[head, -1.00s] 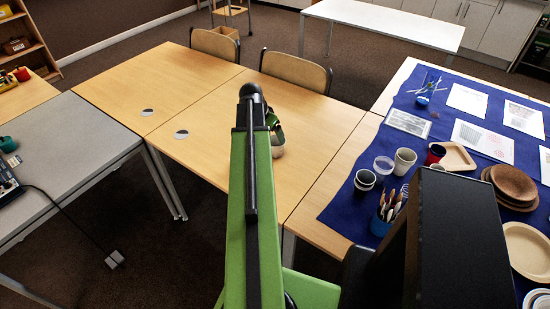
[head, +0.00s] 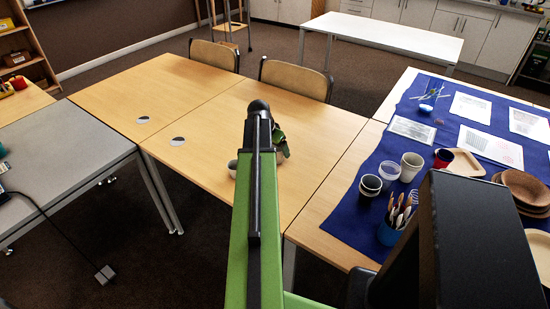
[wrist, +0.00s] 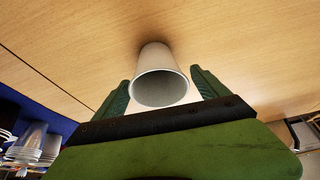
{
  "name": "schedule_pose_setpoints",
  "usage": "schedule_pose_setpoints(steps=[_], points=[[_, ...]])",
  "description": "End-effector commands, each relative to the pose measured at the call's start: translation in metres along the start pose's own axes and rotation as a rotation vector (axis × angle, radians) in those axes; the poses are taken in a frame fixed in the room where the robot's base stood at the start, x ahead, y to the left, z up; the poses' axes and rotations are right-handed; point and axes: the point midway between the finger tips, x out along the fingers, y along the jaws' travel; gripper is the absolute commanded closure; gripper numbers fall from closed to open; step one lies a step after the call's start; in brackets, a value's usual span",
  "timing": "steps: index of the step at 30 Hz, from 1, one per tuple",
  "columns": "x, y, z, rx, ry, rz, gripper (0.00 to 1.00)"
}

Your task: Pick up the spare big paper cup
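The spare big paper cup (wrist: 160,75) is a plain pale cup in the middle of the wrist view, its open rim facing the camera, over the wooden table. The green fingers of my gripper (wrist: 160,88) are open, one on each side of the cup. Their tips lie close to its sides; I cannot tell whether they touch it. In the head view my arm hides most of my gripper (head: 281,145); only some green shows right of the arm.
Wooden table (head: 210,115) is clear to the left. Chairs (head: 295,78) stand behind.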

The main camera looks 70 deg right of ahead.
Motion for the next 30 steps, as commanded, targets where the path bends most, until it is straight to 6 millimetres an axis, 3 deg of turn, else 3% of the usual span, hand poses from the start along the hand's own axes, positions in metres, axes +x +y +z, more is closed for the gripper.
schedule_pose_setpoints(steps=[2, 12, 22, 30], points=[[0.000, 0.000, 0.000, 0.000, 0.000, 0.000, 0.28], [0.000, -0.001, 0.000, 0.000, 0.000, 0.000, 0.72], [-0.006, -0.001, -0.002, -0.001, 0.000, 0.000, 0.72], [-0.041, -0.001, -0.016, -0.001, 0.000, 0.000, 0.72]])
